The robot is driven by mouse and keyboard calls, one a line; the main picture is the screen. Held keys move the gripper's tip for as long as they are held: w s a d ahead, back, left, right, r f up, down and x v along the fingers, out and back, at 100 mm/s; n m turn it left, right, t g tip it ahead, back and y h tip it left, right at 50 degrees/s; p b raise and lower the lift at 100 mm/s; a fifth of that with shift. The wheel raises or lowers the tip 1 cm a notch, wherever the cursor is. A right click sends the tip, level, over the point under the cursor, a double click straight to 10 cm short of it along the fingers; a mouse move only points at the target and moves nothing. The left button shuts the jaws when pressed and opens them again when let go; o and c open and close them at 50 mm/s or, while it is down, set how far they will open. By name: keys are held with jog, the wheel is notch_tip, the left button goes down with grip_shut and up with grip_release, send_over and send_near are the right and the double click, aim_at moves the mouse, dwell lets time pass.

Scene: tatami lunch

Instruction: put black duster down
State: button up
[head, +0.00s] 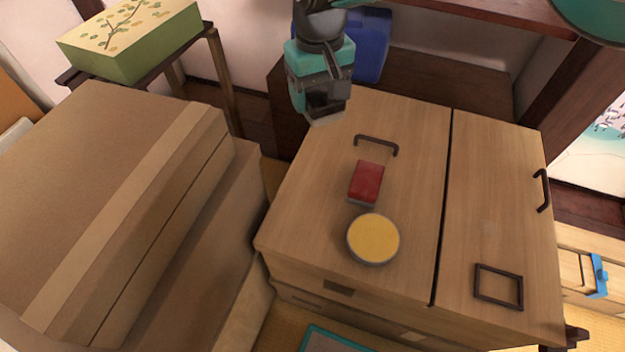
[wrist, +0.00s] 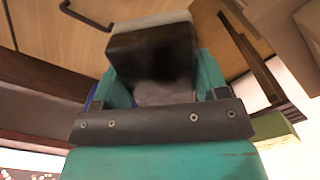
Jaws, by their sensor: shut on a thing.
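My gripper (head: 322,108) is at the far left corner of the wooden cabinet top (head: 310,215) in the head view. It is shut on the black duster (wrist: 152,57), a dark block with a pale grey face that fills the middle of the wrist view. In the head view the duster (head: 326,117) shows only partly, below the jaws, with its pale edge downward. I cannot tell whether it touches the cabinet top.
A red block (head: 367,182) and a round yellow-topped tin (head: 373,239) are on the cabinet top, near a dark handle (head: 377,143). A dark square frame (head: 498,287) lies at the right. Cardboard boxes (head: 120,200) stand left. A blue container (head: 371,45) is behind my gripper.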

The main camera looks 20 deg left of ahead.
aim_at(312, 174)
jog(key=shift+s+a+r, duration=0.1)
jog(key=shift+s+a, duration=0.2)
jog(key=shift+a, duration=0.1)
notch_tip(312, 174, down, 19)
jog(key=b, duration=0.3)
jog(key=shift+f, duration=0.2)
jog(key=shift+f, duration=0.15)
jog(key=o, duration=1.1)
